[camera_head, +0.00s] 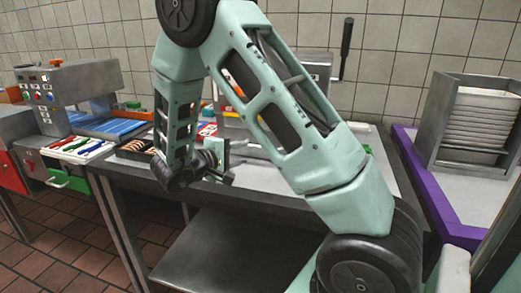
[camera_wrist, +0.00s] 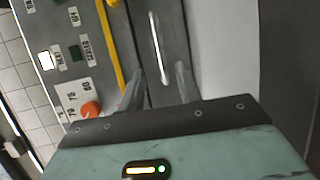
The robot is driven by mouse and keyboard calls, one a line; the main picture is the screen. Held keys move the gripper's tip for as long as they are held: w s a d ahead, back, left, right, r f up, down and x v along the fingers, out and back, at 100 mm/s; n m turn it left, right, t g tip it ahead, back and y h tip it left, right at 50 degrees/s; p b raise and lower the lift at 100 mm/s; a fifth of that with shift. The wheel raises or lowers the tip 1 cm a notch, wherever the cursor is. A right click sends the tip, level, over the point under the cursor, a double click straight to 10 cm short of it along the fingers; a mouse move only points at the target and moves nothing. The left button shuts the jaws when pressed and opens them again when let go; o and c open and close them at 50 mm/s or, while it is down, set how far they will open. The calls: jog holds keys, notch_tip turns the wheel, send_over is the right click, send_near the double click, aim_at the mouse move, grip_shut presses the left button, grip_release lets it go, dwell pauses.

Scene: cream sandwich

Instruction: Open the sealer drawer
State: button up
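In the wrist view, a grey drawer front (camera_wrist: 178,22) carries a thin, bright metal handle (camera_wrist: 157,48). Beside it is the machine's control panel (camera_wrist: 52,28), with labels, buttons and an orange knob (camera_wrist: 91,109). A yellow stripe edges the panel. My gripper (camera_wrist: 160,78) is open, its two fingers apart and pointing toward the handle. The handle lies ahead, in line with the gap between them; I see no contact. In the head view my gripper (camera_head: 224,176) is low over the table, partly hidden, and my arm hides much behind it.
In the head view, a grey table (camera_head: 240,182) extends under my arm. A machine with buttons (camera_head: 45,93) and a tray of coloured utensils (camera_head: 78,147) stand left. A black lever (camera_head: 346,48) rises behind.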

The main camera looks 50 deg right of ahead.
aim_at(260, 148)
jog(key=d, duration=0.3)
jog(key=d+f, duration=0.1)
jog(key=d, duration=0.2)
jog(key=d+f, duration=0.1)
jog(key=d, duration=0.3)
jog(key=shift+a, duration=0.1)
grip_shut()
